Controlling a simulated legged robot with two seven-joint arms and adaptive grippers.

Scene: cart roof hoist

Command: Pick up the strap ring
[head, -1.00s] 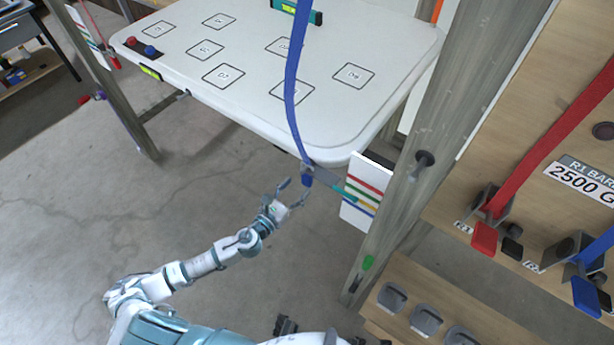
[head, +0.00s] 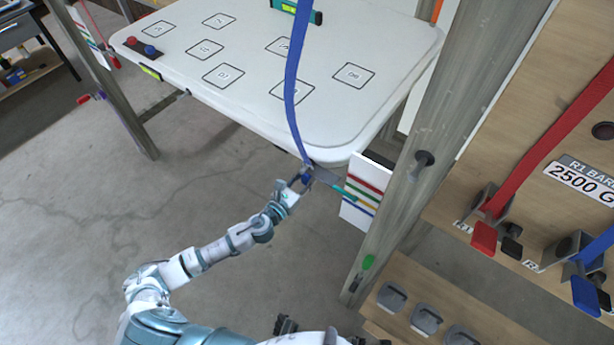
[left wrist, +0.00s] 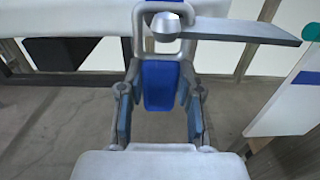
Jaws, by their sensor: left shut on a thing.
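The blue strap (head: 291,90) hangs across the white board and ends at its near right corner. In the left wrist view, the strap ring is a grey frame (left wrist: 139,40) with a blue tab (left wrist: 160,85) below it. My left gripper (head: 302,180) is at the strap's lower end in the head view. In the left wrist view my left gripper (left wrist: 160,80) has one finger on each side of the blue tab and is shut on it, just below the grey frame. The fingers hide part of the ring in the head view.
A grey bar (left wrist: 240,31) with a round metal knob (left wrist: 166,27) lies across the ring. A card with coloured stripes (head: 366,193) and a wooden post (head: 440,130) stand close on the right. The white board (head: 200,60) is above. Open floor (head: 80,210) lies left.

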